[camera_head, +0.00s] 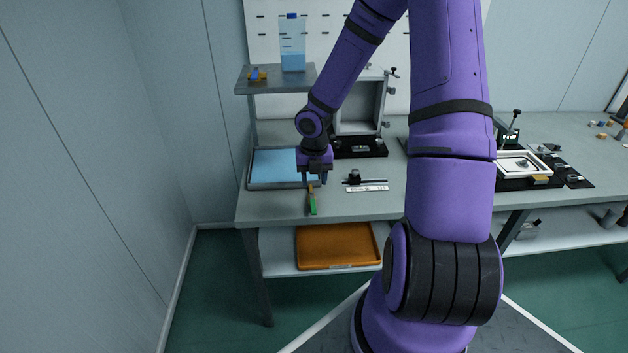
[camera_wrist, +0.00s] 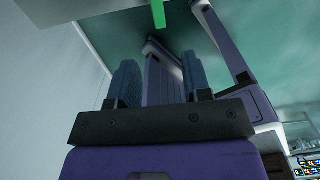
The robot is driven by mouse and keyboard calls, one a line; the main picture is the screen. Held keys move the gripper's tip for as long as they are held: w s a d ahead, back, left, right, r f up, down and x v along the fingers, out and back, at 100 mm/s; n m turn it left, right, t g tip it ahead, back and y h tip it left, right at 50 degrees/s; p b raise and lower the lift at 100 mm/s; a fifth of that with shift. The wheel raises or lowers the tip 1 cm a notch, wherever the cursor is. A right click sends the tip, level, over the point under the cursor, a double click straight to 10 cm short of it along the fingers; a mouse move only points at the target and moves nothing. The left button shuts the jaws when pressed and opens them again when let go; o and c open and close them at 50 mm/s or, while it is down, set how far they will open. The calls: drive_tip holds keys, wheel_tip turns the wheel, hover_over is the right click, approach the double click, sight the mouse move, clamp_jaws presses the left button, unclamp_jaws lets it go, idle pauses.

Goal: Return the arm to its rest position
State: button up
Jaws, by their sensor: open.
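My purple arm reaches over the left part of the grey workbench (camera_head: 270,208). My gripper (camera_head: 317,182) points down above the bench near its front left, by the front right corner of a blue-surfaced tray (camera_head: 275,166). In the wrist view the two dark fingers of my gripper (camera_wrist: 161,80) stand apart, with nothing seen between them. A green-handled tool (camera_head: 312,205) lies at the bench's front edge, just in front of the gripper. A green piece also shows at the top of the wrist view (camera_wrist: 158,14); the gap between it and the fingers is unclear.
A shelf (camera_head: 245,88) with a blue-liquid bottle (camera_head: 292,60) stands behind the gripper, and an open grey box (camera_head: 360,108) to its right. A white ruler-like strip (camera_head: 367,188) lies right of the gripper. An orange tray (camera_head: 335,245) sits below. My arm hides the bench's middle.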

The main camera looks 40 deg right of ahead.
drive_tip(key=shift+r, duration=0.1)
idle(0.3)
drive_tip(key=s+a+r+m+t+h, duration=0.1)
drive_tip(key=s+a+r+m+h, duration=0.15)
drive_tip(key=r+m, duration=0.65)
drive_tip(key=s+a+r+m+h, duration=0.15)
drive_tip(key=s+r+m, duration=0.3)
drive_tip(key=r, duration=0.75)
drive_tip(key=s+a+r+m+t+y, duration=0.2)
drive_tip(key=s+a+r+m, duration=0.3)
drive_tip(key=s+r+m, duration=0.2)
drive_tip(key=s+a+r+m+t+y, duration=0.2)
drive_tip(key=s+a+r+m, duration=0.3)
drive_tip(key=s+m, duration=0.3)
drive_tip(key=shift+s+r+m, duration=0.35)
drive_tip(key=shift+r+m, duration=0.1)
drive_tip(key=shift+r, duration=0.45)
